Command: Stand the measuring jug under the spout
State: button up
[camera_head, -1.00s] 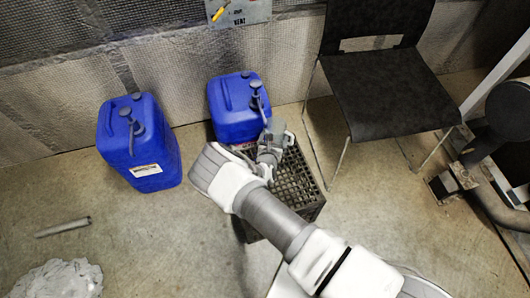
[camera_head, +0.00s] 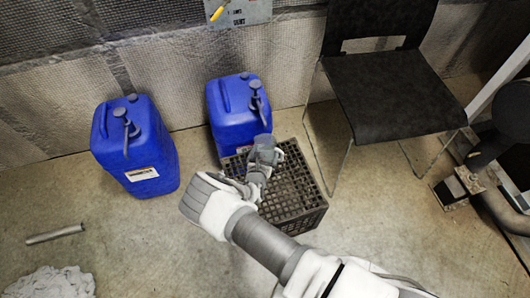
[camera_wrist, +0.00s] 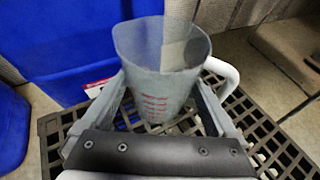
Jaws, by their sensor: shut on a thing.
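The measuring jug (camera_wrist: 158,58) is a clear grey beaker with red marks and a white handle on its right. It is upright between the fingers of my gripper (camera_wrist: 162,84), which is shut on it. In the head view my gripper (camera_head: 258,172) holds the jug (camera_head: 264,146) over the back of a dark crate, in front of the right blue canister (camera_head: 229,108). That canister has a grey pump spout (camera_head: 258,94) on top, pointing toward the jug side. I cannot tell whether the jug's base touches the crate.
The crate (camera_head: 303,205) has an open grid top. A second blue canister (camera_head: 150,160) with a pump stands left. A black chair (camera_head: 395,105) stands right of the crate. A metal tube (camera_head: 55,233) and pale rag (camera_head: 52,284) lie on the floor at left.

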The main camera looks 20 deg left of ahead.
jog(key=shift+f, duration=0.15)
jog(key=o, duration=1)
jog(key=shift+r, duration=0.3)
jog(key=p+v, duration=0.5)
jog(key=v, duration=0.7)
